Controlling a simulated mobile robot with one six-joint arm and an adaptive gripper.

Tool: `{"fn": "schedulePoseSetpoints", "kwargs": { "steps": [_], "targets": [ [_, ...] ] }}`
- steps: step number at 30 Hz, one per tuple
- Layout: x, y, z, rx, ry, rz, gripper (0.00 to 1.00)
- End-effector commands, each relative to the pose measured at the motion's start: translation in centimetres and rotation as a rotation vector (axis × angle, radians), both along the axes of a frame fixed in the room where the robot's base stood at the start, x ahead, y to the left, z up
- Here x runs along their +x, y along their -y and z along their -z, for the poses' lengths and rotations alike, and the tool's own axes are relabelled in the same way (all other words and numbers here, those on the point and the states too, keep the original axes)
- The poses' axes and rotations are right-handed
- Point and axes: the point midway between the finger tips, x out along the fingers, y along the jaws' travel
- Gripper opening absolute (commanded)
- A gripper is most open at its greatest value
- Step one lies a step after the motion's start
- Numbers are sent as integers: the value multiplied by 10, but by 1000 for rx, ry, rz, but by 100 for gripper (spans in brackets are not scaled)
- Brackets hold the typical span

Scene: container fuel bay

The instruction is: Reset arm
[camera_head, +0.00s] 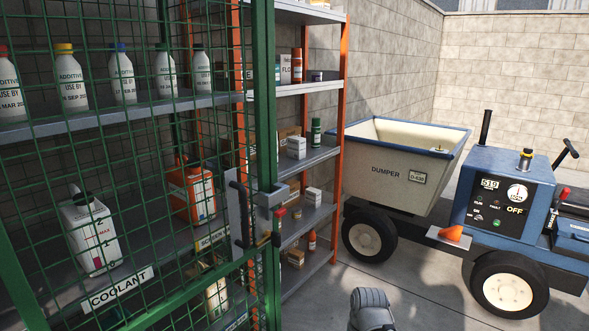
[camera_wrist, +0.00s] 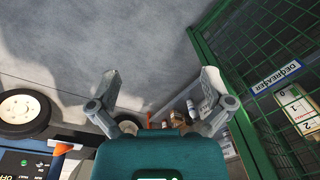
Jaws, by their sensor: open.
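My gripper (camera_wrist: 160,95) is open and empty in the wrist view, its two fingers spread apart over bare grey floor. In the head view only a grey rounded part of my arm shows at the bottom edge, and the gripper itself is not visible there. A green mesh cage (camera_head: 262,120) with a door handle (camera_head: 240,213) and latch stands on the left of the head view. The cage mesh also shows at the right of the wrist view (camera_wrist: 270,50).
A cream dumper (camera_head: 385,172) and its blue control body (camera_head: 490,195) stand at the right. An orange-post shelf (camera_head: 338,120) with small goods stands behind the cage. Additive bottles (camera_head: 122,78) and coolant jugs (camera_head: 88,232) sit inside the cage. Floor between cage and dumper is clear.

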Motion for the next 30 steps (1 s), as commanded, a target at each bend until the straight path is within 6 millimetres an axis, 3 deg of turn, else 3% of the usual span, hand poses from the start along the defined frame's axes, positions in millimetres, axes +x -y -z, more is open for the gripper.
{"fn": "schedulePoseSetpoints", "kwargs": {
  "steps": [5, 15, 30],
  "targets": [
    [-12, 16, 1, -93, -38, -2, 100],
    [-10, 15, -33, -87, -35, -2, 100],
    [-10, 15, -116, -86, -34, -2, 100]
  ]
}}
